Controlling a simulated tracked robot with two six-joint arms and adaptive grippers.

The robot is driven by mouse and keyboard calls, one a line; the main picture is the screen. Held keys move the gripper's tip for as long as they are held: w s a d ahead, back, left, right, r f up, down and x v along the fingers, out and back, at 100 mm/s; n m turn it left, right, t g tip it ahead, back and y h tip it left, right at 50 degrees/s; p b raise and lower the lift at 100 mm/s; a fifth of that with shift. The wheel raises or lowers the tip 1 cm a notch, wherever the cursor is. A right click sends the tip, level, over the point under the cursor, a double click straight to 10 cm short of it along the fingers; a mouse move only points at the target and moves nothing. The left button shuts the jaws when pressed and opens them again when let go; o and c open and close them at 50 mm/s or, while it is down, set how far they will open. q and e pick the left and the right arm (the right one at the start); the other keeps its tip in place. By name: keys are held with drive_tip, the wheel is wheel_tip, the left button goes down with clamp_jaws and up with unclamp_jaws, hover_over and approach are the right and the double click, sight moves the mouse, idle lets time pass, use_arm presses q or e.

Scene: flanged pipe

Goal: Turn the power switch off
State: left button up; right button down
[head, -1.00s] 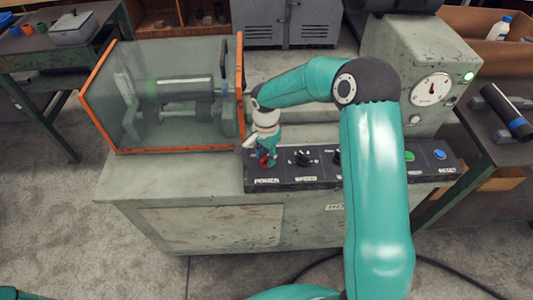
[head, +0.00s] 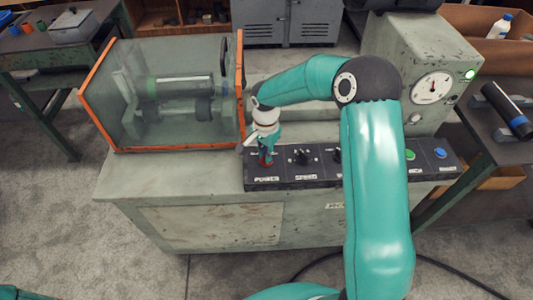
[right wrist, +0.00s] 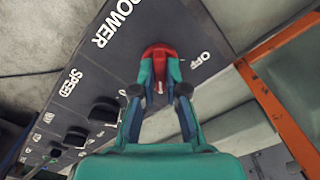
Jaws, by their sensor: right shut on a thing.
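The red power switch (right wrist: 158,52) sits on the dark control panel (right wrist: 125,62) between the words POWER and OFF in the right wrist view. My right gripper (right wrist: 160,76) is shut on the switch, one finger on each side of it. In the head view my right gripper (head: 266,155) reaches down onto the left end of the panel (head: 320,178) and mostly hides the switch. Which mark the switch points to, I cannot tell for sure. My left gripper is not in view.
More black knobs (right wrist: 104,110) line the panel beside the switch. An orange-framed clear guard (head: 170,95) stands just behind and left of my right gripper. A gauge box (head: 415,70) with a lit green lamp (head: 470,74) stands at the right.

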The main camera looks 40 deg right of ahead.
drive_tip(key=n+b, duration=0.2)
drive_tip(key=n, duration=0.2)
drive_tip(key=shift+f, duration=0.1)
drive_tip(key=n+b, duration=0.1)
drive_tip(key=n, duration=0.3)
drive_tip(key=shift+n+b, duration=0.4)
drive_tip(key=n, duration=0.4)
drive_tip(key=shift+n, duration=0.3)
drive_tip(key=shift+r+n+b, duration=0.2)
drive_tip(key=shift+n+b, duration=0.1)
drive_tip(key=shift+n, duration=1.7)
drive_tip(key=c, duration=1.2)
unclamp_jaws()
wheel_tip(320, 180, up, 12)
